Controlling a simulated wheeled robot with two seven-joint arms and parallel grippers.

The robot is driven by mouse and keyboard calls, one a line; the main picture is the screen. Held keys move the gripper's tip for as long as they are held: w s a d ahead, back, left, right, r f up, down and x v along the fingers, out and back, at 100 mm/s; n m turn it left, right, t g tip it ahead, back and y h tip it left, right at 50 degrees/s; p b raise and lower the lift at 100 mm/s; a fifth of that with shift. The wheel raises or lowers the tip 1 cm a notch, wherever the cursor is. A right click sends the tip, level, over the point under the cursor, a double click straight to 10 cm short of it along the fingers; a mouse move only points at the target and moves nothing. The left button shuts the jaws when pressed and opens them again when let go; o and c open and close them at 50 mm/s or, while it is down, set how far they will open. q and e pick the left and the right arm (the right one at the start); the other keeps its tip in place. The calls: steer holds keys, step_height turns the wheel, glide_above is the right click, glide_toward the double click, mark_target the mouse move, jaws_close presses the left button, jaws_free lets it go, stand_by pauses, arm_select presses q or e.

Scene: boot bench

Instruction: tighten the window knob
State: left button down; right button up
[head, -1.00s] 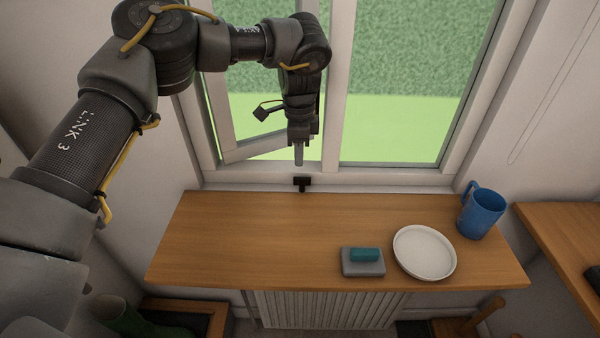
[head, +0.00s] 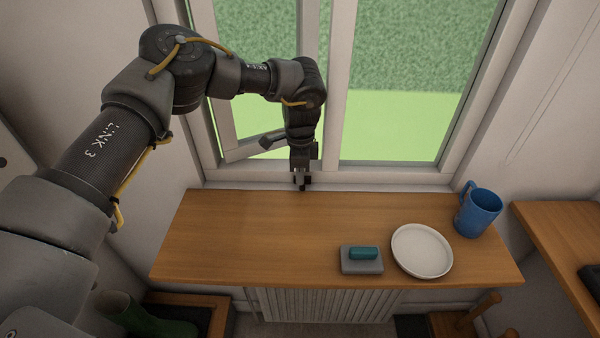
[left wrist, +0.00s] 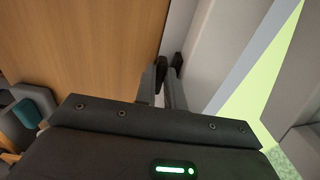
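The window knob (left wrist: 161,70) is a small black piece at the foot of the window frame, just behind the wooden top. In the head view its dark edge (head: 307,182) shows beside my left fingertips, which cover most of it. My left gripper (head: 300,182) points down at the knob. In the left wrist view its two grey fingers (left wrist: 163,88) stand a little apart, with the dark knob parts at their tips. I cannot make out firm contact on both sides. My right gripper is in neither view.
The wooden top (head: 240,235) is clear at left and middle. A grey block with a teal piece (head: 362,260), a white plate (head: 421,251) and a blue mug (head: 478,211) stand at right. The left window sash (head: 250,150) stands ajar behind my arm.

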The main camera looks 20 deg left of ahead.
arm_select(q)
steer(key=shift+m, duration=0.4)
steer(key=m, duration=0.2)
steer(key=shift+w+m, duration=0.1)
steer(key=shift+m, duration=0.3)
steer(key=shift+w+m, duration=0.1)
steer(key=shift+m, duration=1.7)
steer(key=c, duration=1.8)
jaws_free()
steer(key=shift+o, duration=0.2)
step_height(320, 180, up, 11)
steer(key=b, duration=0.2)
